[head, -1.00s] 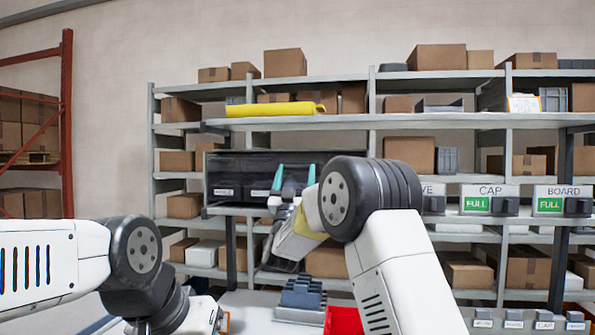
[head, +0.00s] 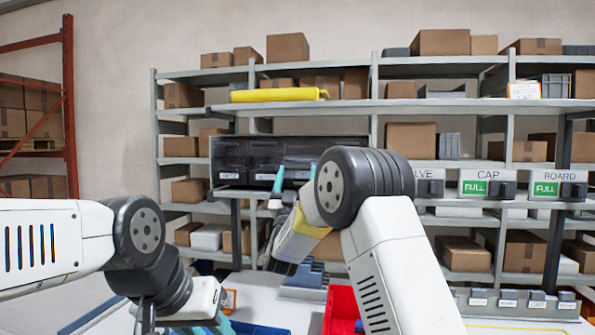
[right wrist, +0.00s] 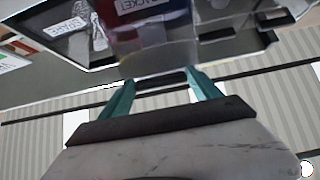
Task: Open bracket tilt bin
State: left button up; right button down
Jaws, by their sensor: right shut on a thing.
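My right gripper (head: 295,175) is at the lower front of this row. Its teal fingers (right wrist: 160,85) are shut on the bracket bin's lower front edge. I cannot tell how far the bin is tilted.
A bin marked SPARE (right wrist: 68,27) is beside the bracket bin. Dispensers marked CAP (head: 488,185) and BOARD (head: 560,187) stand to the right. A red tray (head: 342,305) and grey-blue holders (head: 308,275) are on the white table below.

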jog(key=shift+w+d+f, duration=0.1)
jog(key=shift+w+f, duration=0.05)
jog(key=shift+f, duration=0.85)
jog(key=shift+c, duration=0.6)
grip_release()
jog(key=shift+w, duration=0.1)
jog(key=v, duration=0.7)
jog(key=shift+s+f, duration=0.15)
jog(key=shift+s, duration=0.25)
